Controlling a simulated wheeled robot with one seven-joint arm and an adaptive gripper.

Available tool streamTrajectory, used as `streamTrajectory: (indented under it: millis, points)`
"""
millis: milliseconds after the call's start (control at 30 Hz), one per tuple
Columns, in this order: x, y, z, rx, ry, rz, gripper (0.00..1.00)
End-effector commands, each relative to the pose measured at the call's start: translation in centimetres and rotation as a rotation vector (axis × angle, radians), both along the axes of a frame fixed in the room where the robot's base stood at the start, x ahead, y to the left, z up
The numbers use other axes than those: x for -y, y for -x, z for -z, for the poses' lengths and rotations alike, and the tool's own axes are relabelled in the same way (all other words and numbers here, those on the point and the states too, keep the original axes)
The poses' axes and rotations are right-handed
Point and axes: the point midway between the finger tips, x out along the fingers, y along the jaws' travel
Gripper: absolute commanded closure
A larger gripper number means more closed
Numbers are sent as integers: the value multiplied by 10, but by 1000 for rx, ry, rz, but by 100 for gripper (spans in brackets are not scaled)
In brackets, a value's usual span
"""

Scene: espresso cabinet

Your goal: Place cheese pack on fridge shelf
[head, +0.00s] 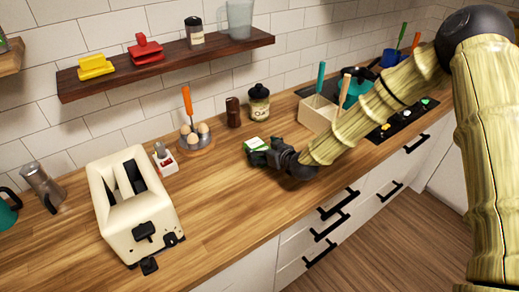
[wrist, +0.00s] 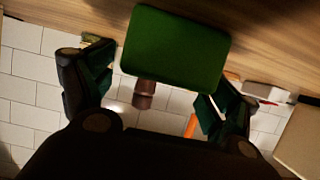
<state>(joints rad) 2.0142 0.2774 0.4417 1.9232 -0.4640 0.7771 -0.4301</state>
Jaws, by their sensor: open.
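The cheese pack (head: 257,144) is a small green and white pack on the wooden counter. In the wrist view its plain green face (wrist: 175,48) shows at the upper middle. My gripper (head: 260,154) is low over the counter, right by the pack. In the wrist view the fingers are spread, one on either side of the pack's near end. I cannot tell whether they touch it. In the head view the gripper hides part of the pack's near side. No fridge shelf can be made out in either view.
A cream toaster (head: 135,205) stands at the left on the counter (head: 225,205). An egg holder (head: 196,146), a brown jar (head: 233,112) and a lidded jar (head: 259,103) stand behind the pack. A wooden box (head: 317,114) is at the right. The counter front is clear.

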Motion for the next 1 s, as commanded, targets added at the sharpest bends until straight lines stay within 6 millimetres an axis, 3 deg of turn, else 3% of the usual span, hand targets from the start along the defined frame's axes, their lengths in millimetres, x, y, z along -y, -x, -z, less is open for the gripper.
streamTrajectory:
  millis: [367,700,767,1000]
  points:
    - [-4,-6,3,0,0,0,12]
    - [-4,-6,3,0,0,0,69]
    - [-4,-6,3,1,-1,0,74]
    - [-4,-6,1,2,0,0,74]
